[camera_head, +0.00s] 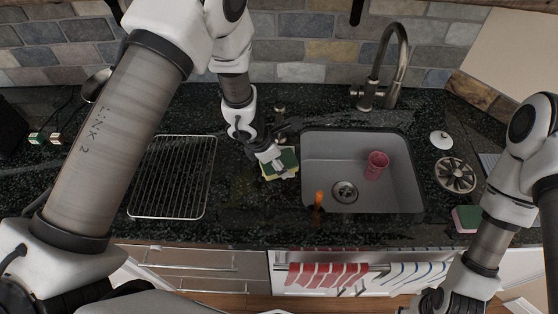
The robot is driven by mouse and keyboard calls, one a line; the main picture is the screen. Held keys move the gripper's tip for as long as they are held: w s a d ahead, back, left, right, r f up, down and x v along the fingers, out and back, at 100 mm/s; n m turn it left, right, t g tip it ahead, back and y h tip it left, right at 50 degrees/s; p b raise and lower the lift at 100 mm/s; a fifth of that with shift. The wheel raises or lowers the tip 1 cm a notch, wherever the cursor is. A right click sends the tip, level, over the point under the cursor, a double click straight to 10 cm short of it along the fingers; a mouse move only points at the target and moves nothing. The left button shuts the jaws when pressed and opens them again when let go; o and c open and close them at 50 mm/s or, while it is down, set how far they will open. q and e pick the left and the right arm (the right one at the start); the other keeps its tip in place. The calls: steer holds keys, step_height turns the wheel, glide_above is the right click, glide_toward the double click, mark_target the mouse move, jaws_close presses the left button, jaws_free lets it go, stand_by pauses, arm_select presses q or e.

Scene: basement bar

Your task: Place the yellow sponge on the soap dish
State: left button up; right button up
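A sponge with a green top and yellow edges (287,158) is at the left edge of the sink, on or just above the dark counter. My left gripper (270,153) reaches down to it from above and overlaps its upper left part. The fingers are small and partly hidden, so whether they grip it is unclear. I cannot pick out a soap dish for certain; a round slotted metal piece (455,175) lies right of the sink. My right gripper (437,304) is low at the bottom edge, partly cut off, far from the sponge.
The grey sink (333,150) holds a pink cup (376,165), with a faucet (381,80) behind. A wire rack (172,177) lies left. A pink and green sponge (467,218) and a small white round item (441,139) are right. An orange-handled item (318,203) stands at the sink's front.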

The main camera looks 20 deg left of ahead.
arm_select(q)
steer(key=o, duration=1.2)
steer(key=v, duration=1.2)
